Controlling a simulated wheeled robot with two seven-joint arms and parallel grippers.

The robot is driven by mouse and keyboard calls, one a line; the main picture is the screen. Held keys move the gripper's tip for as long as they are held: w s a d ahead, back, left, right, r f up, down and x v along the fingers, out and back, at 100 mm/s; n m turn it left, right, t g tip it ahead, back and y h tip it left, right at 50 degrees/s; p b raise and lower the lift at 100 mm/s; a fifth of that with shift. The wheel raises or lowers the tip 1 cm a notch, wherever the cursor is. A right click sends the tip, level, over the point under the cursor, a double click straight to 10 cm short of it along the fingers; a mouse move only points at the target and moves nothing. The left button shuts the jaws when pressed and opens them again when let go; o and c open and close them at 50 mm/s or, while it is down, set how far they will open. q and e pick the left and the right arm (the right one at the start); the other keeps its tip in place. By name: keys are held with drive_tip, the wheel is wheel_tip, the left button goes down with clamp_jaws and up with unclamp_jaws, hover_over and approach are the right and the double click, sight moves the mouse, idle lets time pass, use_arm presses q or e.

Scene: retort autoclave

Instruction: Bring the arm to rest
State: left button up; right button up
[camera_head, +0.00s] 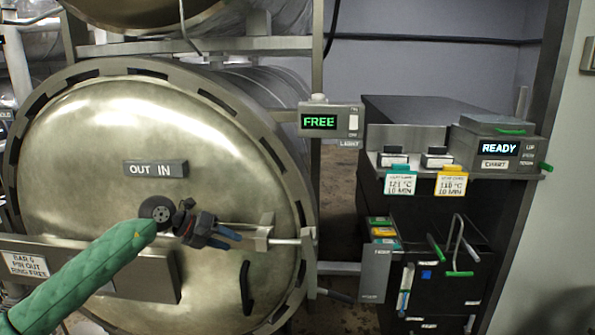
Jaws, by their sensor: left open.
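My left arm, in a green sleeve (95,270), reaches in from the lower left of the head view. My left gripper (224,238), dark with blue fingertips, is in front of the big round metal door (110,130). It is open, with nothing seen between its fingers. Its tips point right, towards a silver rod (285,240) in a bracket; I cannot tell whether they touch it. My right gripper is not in view.
A black curved handle (247,288) is on the door below the gripper. A box reading FREE (331,120) stands right of the door. Further right is a dark cabinet (430,215) with a READY display (499,148), and yellow (451,183) and teal tags (401,182).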

use_arm(q)
drive_tip(key=s+d+f+n+t+h, duration=0.2)
drive_tip(key=s+d+n+t+h, duration=0.15)
drive_tip(key=d+h, duration=0.5)
drive_tip(key=s+a+f+n+t+y, duration=0.2)
drive_tip(key=s+a+f+n+y, duration=0.15)
drive_tip(key=f+n+y, duration=0.45)
drive_tip(key=s+a+f+n+t+y, duration=0.2)
drive_tip(key=s+f+n+y, duration=0.25)
drive_tip(key=f+n, duration=0.7)
drive_tip(key=s+a+f+n+t+y, duration=0.35)
drive_tip(key=f+n+y, duration=0.25)
drive_tip(key=f+n, duration=0.35)
drive_tip(key=s+d+f+n+g, duration=0.1)
drive_tip(key=s+f+g, duration=0.3)
drive_tip(key=s, duration=0.7)
drive_tip(key=s+d+f+n+g, duration=0.1)
drive_tip(key=s+f+g, duration=0.4)
drive_tip(key=s+f, duration=0.4)
drive_tip(key=s+d+f+n+g+h, duration=0.1)
drive_tip(key=s+f+g, duration=0.3)
drive_tip(key=s, duration=0.9)
wheel_tip(320, 180, down, 3)
drive_tip(key=shift+d+r+g, duration=0.15)
drive_tip(key=shift+d+g, duration=0.25)
